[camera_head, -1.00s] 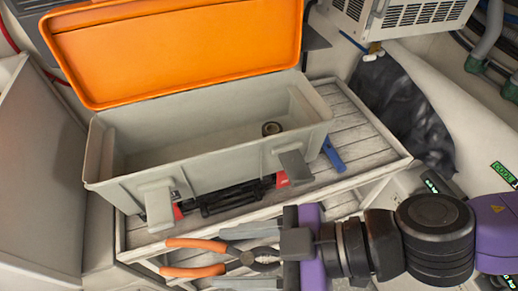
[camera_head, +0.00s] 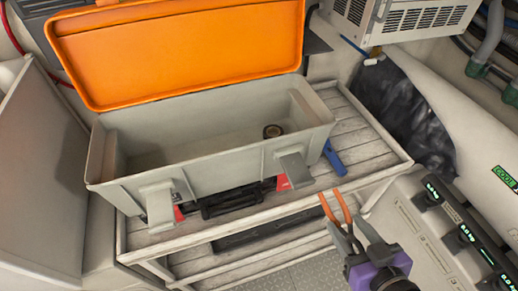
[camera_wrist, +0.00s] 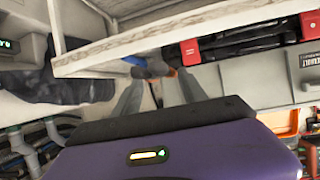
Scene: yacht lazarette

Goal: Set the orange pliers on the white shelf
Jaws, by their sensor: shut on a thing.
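The orange pliers (camera_head: 343,206) are in my gripper (camera_head: 355,233), with their two orange handles pointing up and away in the head view. My gripper is shut on their dark end. The handles are just in front of the right front part of the white shelf (camera_head: 378,150) in the head view; I cannot tell whether they touch its edge. In the wrist view the pliers (camera_wrist: 154,72) lie between the grey fingers, partly foreshortened, close to the white shelf's edge (camera_wrist: 110,52).
A grey toolbox (camera_head: 225,163) with its orange lid (camera_head: 180,45) open fills most of the shelf. A blue tool (camera_head: 333,157) lies right of it. Bare planks show at the right. A lower tier (camera_head: 195,265) is below.

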